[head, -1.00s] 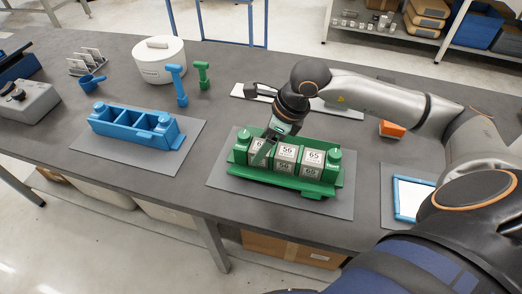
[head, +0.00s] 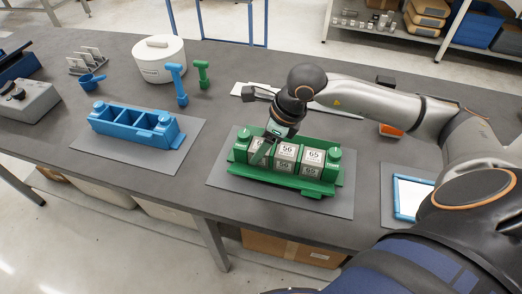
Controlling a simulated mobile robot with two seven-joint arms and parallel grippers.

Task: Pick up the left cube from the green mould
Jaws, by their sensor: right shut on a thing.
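The green mould (head: 330,186) lies on a grey mat (head: 221,186) right of the picture's middle. It holds a row of grey cubes with printed labels: a middle cube (head: 286,153), a right cube (head: 313,158) and a left cube (head: 257,146). My right gripper (head: 264,152) comes down from above at the mould's left compartment. It is shut on the left cube, which still sits within the mould and is partly hidden by the fingers. My left gripper is out of view.
A blue mould (head: 135,128) with empty compartments stands on another mat to the left. Behind are a white round container (head: 159,60), a blue tool (head: 178,85) and a green tool (head: 203,74). An orange item (head: 391,130) and a tablet-like panel (head: 410,198) lie right.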

